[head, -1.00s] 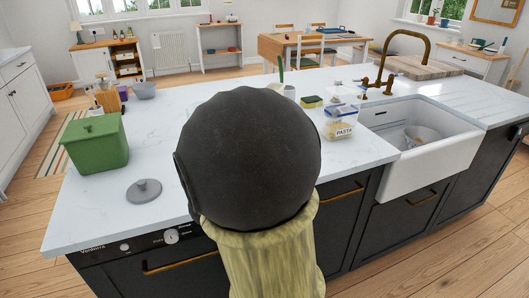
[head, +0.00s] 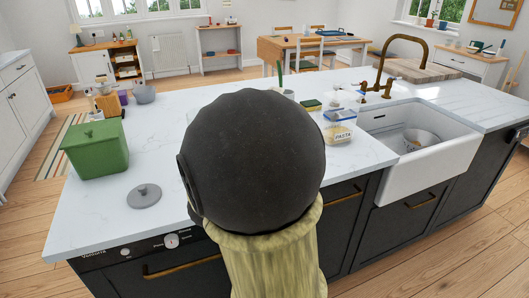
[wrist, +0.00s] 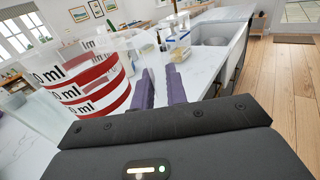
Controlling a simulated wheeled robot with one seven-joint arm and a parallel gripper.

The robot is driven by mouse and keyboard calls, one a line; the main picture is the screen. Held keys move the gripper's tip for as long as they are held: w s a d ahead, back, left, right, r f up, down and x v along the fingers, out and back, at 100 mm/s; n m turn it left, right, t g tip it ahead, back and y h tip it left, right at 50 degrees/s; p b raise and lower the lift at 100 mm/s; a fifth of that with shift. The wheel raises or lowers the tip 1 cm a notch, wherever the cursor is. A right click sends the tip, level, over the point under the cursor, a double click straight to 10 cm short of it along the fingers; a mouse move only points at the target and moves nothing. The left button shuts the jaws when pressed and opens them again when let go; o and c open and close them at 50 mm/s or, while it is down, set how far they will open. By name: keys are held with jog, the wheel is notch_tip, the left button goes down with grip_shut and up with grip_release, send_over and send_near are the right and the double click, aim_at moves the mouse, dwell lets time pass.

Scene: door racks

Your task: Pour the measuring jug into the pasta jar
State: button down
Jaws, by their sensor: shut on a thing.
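The measuring jug (wrist: 88,88), clear with red bands and "ml" marks, fills the left of the wrist view, right beside my fingers. My gripper (wrist: 161,82) has two purple fingers close together, shut on the jug; the part between them is hard to make out. The jug's contents and exact tilt cannot be told. In the head view my dark arm hides the gripper and jug.
A white sink (head: 425,170) with a bowl in it is right of the jar. A sponge (head: 312,105) lies left of the jar. A green bin (head: 96,148) and grey lid (head: 144,196) are on the left. The front left worktop is mostly clear.

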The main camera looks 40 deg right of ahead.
jog(key=shift+r+p, duration=1)
jog(key=shift+r, duration=0.65)
